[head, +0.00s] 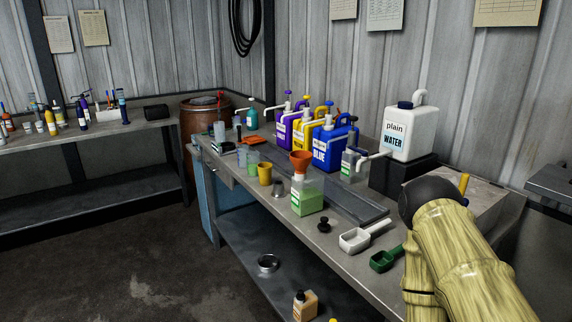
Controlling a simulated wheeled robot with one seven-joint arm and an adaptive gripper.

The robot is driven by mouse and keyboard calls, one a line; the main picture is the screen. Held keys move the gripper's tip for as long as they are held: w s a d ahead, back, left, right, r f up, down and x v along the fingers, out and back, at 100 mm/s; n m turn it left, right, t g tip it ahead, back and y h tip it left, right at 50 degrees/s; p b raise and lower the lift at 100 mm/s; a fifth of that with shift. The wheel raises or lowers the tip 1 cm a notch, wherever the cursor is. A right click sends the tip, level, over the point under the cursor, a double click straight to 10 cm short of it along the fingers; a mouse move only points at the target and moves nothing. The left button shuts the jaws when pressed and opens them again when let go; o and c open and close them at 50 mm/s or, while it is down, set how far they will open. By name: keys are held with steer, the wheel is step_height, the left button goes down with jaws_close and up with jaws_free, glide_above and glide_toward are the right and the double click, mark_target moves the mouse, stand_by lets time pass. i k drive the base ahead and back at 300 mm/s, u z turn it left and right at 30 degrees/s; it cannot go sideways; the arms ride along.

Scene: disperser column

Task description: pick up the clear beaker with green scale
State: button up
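A small clear cup with a green tint (252,163) stands on the workbench, left of the yellow cup (265,173). It looks like the clear beaker with green scale, but its markings are too small to read. It appears upright and nothing visible holds it. My arm, with a bamboo-like surface, fills the lower right of the head view, well away from the cup. My gripper cannot be made out in this view.
Purple, yellow and blue jugs (328,150) line the back. A white scoop (362,237) and a green scoop (386,259) lie near the front edge. A metal cup (278,188) stands near the yellow cup.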

mark_target(253, 164)
steer(key=u, duration=0.45)
steer(key=k, duration=0.5)
steer(key=u, duration=1.45)
steer(key=i, duration=1.75)
steer(key=z, duration=0.9)
steer(key=i, duration=0.7)
steer(key=z, duration=0.55)
